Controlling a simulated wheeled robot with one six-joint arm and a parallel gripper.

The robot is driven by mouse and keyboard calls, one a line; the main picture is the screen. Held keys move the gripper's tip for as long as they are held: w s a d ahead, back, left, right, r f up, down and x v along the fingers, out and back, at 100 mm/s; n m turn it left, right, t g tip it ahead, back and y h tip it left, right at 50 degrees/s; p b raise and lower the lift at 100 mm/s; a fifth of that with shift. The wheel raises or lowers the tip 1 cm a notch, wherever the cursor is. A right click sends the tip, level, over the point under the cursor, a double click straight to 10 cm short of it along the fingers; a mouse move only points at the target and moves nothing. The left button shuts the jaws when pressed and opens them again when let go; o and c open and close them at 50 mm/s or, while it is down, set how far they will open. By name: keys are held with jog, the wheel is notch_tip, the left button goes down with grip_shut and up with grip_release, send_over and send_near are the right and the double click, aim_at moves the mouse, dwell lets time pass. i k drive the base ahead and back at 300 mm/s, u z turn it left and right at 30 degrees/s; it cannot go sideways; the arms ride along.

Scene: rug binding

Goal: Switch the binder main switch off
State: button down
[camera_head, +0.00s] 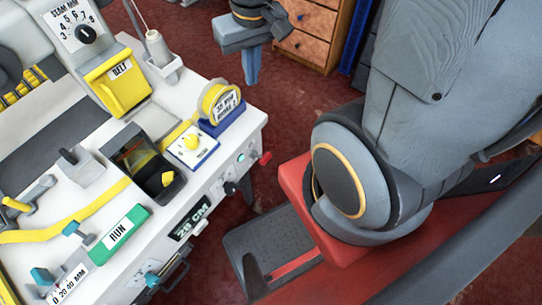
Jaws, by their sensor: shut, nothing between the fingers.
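The white binder machine (215,165) fills the left of the view. No part of it is legibly labelled as the main switch, so I cannot tell which control it is. A green plate reading RUN (120,235) lies on its top, beside a small lever with a teal end (74,229). A grey block with a short lever (80,166) stands farther back. A red knob (265,158) and a black knob (230,188) stick out of the front side. My gripper (252,82) is at the top middle, its blue fingers shut and empty, pointing down, apart from the machine.
On the machine are a SEAM MM dial (85,34), a yellow BELT cover (120,82), a thread cone (158,48), a yellow tape roll (219,102) and a yellow button (191,143). A wooden drawer unit (312,42) stands behind. Dark red carpet (278,130) is bare beside the machine.

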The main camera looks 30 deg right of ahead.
aim_at(263, 159)
jog(key=z, duration=0.9)
jog(key=k, duration=0.8)
jog(key=u, duration=1.05)
